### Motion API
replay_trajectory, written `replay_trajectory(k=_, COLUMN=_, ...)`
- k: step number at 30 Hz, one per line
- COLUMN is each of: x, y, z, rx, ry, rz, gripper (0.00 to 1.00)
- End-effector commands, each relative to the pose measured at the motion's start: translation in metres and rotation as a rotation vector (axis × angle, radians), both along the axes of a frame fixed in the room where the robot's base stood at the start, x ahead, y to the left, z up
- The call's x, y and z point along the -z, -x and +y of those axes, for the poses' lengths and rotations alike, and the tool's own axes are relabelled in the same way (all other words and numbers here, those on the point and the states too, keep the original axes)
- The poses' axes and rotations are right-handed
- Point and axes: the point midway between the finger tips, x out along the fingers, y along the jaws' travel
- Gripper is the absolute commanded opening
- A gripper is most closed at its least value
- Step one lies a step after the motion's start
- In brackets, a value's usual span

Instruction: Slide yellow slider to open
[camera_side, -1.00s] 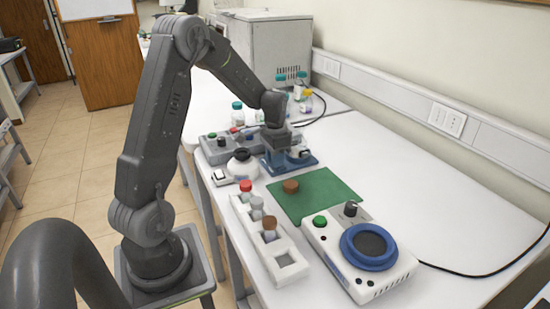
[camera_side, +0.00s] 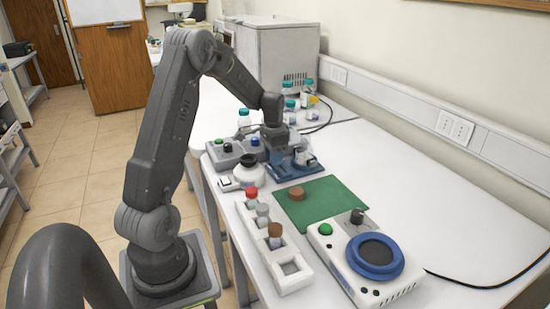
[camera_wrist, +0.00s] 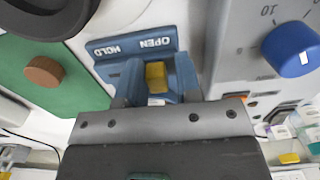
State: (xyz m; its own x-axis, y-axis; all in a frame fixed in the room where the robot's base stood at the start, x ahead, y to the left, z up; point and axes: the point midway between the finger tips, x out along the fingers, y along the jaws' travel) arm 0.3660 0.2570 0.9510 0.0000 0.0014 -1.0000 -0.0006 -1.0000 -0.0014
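In the wrist view, the yellow slider (camera_wrist: 155,75) sits in the slot of a blue housing (camera_wrist: 116,51) marked "OPEN" and "HOLD". My gripper (camera_wrist: 157,98) is right at the slider. Its fingers stand apart, one towards each side of the slot, and gaps appear between them and the slider. Contact with the slider cannot be made out. In the side view, my gripper (camera_side: 287,146) is down at the blue housing (camera_side: 291,168), and the slider itself is not discernible there.
A green mat (camera_side: 335,201) with a brown cap (camera_side: 295,194) lies in front. A white rack (camera_side: 291,277) with several capped vials, a white device with a blue ring (camera_side: 374,256) and a dark-capped white bottle (camera_side: 249,172) stand nearby. A blue knob (camera_wrist: 292,49) sits beside the housing.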

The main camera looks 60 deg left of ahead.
Motion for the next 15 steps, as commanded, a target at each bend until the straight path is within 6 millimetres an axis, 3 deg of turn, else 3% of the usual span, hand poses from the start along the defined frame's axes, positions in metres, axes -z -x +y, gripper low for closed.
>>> replay_trajectory(k=6, x=-0.0007, y=-0.0003, z=0.0012, rx=-0.002, ry=-0.003, rz=-0.003, gripper=0.47)
replay_trajectory(k=15, x=-0.0037, y=-0.0004, z=-0.0002, rx=-0.001, ry=-0.001, rz=-0.002, gripper=0.47)
